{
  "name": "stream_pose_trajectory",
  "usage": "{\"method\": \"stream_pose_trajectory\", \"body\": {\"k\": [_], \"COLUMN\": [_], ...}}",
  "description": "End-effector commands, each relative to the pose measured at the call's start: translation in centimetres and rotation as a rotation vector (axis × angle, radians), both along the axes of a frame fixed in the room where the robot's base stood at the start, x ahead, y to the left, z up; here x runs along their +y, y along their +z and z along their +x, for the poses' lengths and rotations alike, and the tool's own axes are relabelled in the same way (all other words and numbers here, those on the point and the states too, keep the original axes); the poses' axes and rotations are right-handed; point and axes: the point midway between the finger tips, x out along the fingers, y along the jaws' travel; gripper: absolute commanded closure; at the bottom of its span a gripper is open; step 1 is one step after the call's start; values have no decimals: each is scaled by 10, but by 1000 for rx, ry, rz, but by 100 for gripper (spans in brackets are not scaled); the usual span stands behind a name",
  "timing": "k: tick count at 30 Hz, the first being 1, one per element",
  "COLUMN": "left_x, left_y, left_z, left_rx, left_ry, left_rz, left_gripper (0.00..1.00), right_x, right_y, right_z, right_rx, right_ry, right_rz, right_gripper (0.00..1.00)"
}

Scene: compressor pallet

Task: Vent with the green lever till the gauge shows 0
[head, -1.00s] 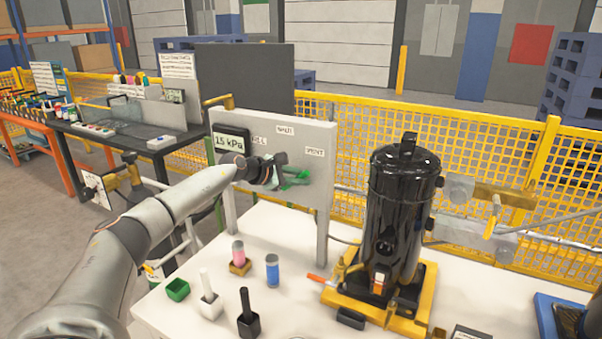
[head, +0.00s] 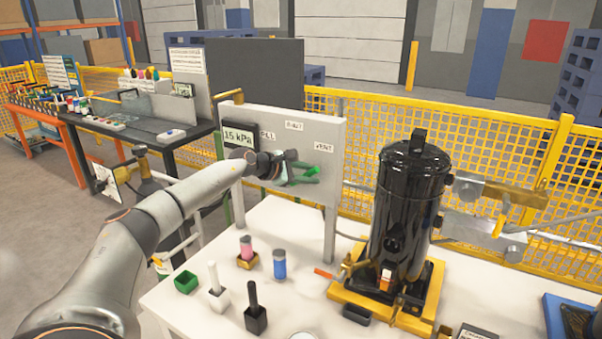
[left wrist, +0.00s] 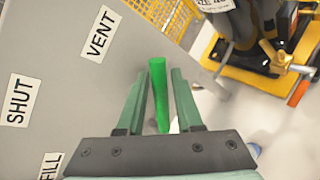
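The green lever (left wrist: 158,95) sits on the upright grey panel (head: 328,190), with its free end on the side of the VENT label (left wrist: 101,34). The SHUT label (left wrist: 18,101) and FILL label (left wrist: 49,166) are farther left in the left wrist view. My left gripper (head: 303,175) is at the panel, its two green fingers one on each side of the lever. In the left wrist view the gripper (left wrist: 160,100) is open, with narrow gaps beside the lever. The gauge (head: 238,135) on the panel's upper left reads 15 kPa. My right gripper is out of view.
A black compressor (head: 407,205) stands on a yellow base right of the panel. On the white table (head: 210,330) are a green box (head: 186,282), pink and blue bottles, and white and black holders. A yellow mesh fence (head: 480,150) runs behind.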

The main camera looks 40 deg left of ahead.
Motion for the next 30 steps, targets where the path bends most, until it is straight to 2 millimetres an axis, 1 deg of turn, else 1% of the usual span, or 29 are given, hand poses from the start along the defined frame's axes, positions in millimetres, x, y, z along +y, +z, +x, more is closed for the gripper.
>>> {"method": "stream_pose_trajectory", "body": {"k": [5, 15, 21, 25, 30], "left_x": [5, 13, 17, 18, 18], "left_y": [6, 29, 41, 46, 51], "left_z": [-16, -68, -94, -104, -110], "left_rx": [0, 3, 3, 2, 1], "left_ry": [2, 0, 1, 0, -2], "left_rz": [4, 6, 3, 3, 1], "left_gripper": [65, 65, 65, 65, 65], "right_x": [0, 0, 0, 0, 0], "right_y": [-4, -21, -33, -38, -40], "right_z": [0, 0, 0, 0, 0], "right_rx": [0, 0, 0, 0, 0], "right_ry": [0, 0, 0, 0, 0], "right_rz": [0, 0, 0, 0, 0], "right_gripper": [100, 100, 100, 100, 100]}}
